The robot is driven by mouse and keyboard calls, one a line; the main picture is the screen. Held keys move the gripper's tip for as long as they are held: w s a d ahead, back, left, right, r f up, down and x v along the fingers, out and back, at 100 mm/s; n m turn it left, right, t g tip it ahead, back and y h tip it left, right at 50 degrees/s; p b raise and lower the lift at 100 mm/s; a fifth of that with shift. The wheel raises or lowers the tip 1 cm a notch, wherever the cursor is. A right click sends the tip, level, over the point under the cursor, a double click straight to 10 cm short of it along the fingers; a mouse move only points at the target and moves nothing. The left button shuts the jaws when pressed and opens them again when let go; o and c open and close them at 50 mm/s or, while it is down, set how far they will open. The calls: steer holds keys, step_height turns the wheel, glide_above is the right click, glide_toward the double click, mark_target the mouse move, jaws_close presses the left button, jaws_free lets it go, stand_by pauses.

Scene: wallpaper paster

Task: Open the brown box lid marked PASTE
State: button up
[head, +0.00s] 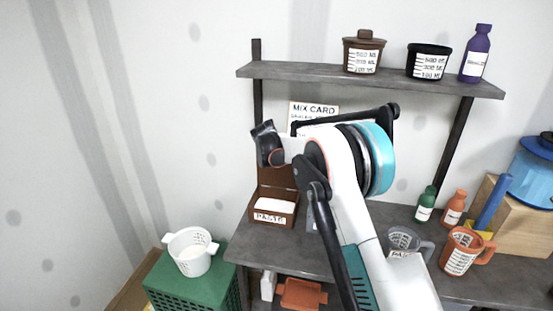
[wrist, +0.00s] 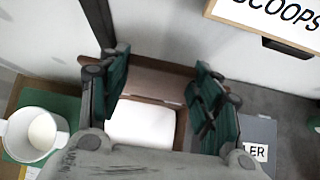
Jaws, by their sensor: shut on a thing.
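The brown box (head: 273,211) marked PASTE stands at the left end of the grey table. Its lid (head: 277,177) is raised at the back, and white contents show inside. In the wrist view the brown lid (wrist: 150,79) lies between the two green-and-black fingers of my gripper (wrist: 160,88), with the white inside (wrist: 142,125) below. My gripper is shut on the lid, with its fingers spread across the lid's width. In the head view my arm hides the finger contact.
A white basket-like cup (head: 190,252) stands on a green crate (head: 180,285) at the left. A grey box (wrist: 258,135) is right of the brown box. A shelf (head: 375,79) with pots hangs above. Bottles and mugs (head: 464,252) stand at the right.

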steer(key=shift+w+d, duration=0.25)
steer(key=shift+w, duration=0.55)
steer(key=o, duration=1.5)
steer(key=shift+s+r, duration=0.1)
steer(key=v, duration=1.2)
